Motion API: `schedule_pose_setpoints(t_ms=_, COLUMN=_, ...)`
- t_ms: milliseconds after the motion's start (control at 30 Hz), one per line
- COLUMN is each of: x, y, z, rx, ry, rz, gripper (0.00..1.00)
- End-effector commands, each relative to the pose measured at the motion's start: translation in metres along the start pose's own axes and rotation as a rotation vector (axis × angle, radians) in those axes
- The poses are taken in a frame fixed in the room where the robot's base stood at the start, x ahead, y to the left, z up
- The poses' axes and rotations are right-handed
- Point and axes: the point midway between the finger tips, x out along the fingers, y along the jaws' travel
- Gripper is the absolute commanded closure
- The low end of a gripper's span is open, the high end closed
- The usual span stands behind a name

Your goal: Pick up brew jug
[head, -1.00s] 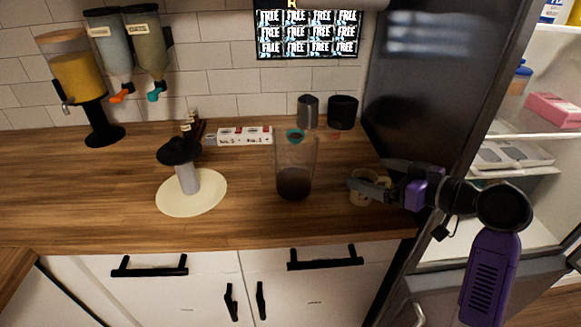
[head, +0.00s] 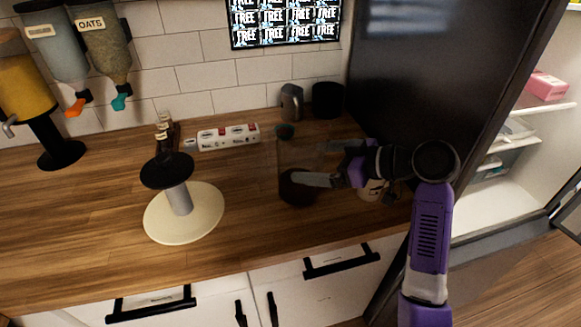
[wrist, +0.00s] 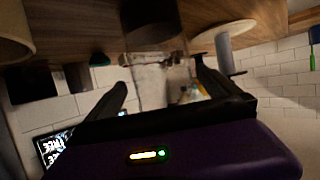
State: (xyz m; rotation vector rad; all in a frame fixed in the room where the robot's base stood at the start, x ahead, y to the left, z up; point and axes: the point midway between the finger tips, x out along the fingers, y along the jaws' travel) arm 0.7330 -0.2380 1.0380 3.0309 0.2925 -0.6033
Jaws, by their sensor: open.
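The brew jug is most likely the tall clear vessel (head: 297,155) with dark contents at the bottom. It stands upright on the wooden counter, right of the round cream base. My gripper (head: 316,164) is open, reaching in from the right with its fingers at the jug. The wrist view is upside down. There the clear jug (wrist: 160,85) shows between the two spread fingers of my gripper (wrist: 160,90), its dark bottom part toward the top of the picture. Whether the fingers touch the jug I cannot tell.
A beige mug (head: 372,189) stands close behind my gripper, partly hidden. A cream round base with a grey post and black top (head: 205,219) stands left. The open fridge is right.

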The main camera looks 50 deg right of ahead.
Motion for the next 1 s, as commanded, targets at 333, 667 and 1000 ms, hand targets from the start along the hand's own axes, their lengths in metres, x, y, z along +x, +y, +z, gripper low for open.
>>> schedule_pose_setpoints(t_ms=333, x=0.044, y=-0.004, z=-0.001, rx=0.001, ry=-0.001, rz=-0.002, gripper=0.00)
schedule_pose_setpoints(t_ms=667, x=0.056, y=-0.003, z=-0.001, rx=0.000, ry=0.000, rz=0.001, gripper=0.00)
schedule_pose_setpoints(t_ms=1000, x=0.056, y=-0.003, z=-0.001, rx=0.000, ry=0.000, rz=0.001, gripper=0.57)
